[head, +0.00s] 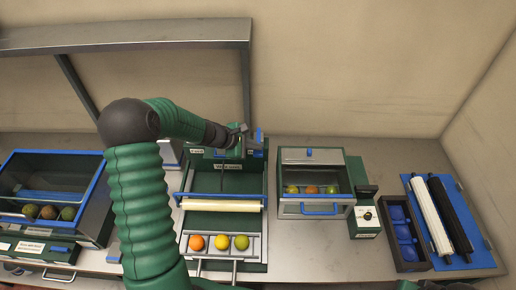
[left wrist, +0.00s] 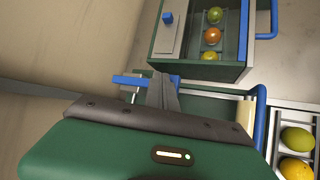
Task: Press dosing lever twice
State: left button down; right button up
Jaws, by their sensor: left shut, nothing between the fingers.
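The blue dosing lever (head: 260,137) stands at the top right of the green machine (head: 230,167) in the middle of the table. My left gripper (head: 243,134) is at the machine's top, just left of the lever in the head view. In the left wrist view its closed fingers (left wrist: 163,92) overlap a blue bar (left wrist: 128,80) on a silver rod, probably the lever. I cannot tell whether they touch. The left gripper is shut and empty. My right gripper is not in view.
An orange (head: 196,242), a yellow fruit (head: 221,242) and a green one (head: 241,242) lie in the machine's front tray. A box with a blue handle (head: 320,210) holds more fruit to the right. A blue-edged bin (head: 100,185) stands left. A shelf (head: 125,36) hangs above.

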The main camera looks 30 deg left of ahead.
pick_arm(q)
jog(key=shift+r+p, duration=0.35)
jog(key=shift+r, duration=0.35)
notch_tip(320, 180, up, 5)
jog(key=p, duration=0.4)
jog(key=shift+r, duration=0.1)
dwell(0.4)
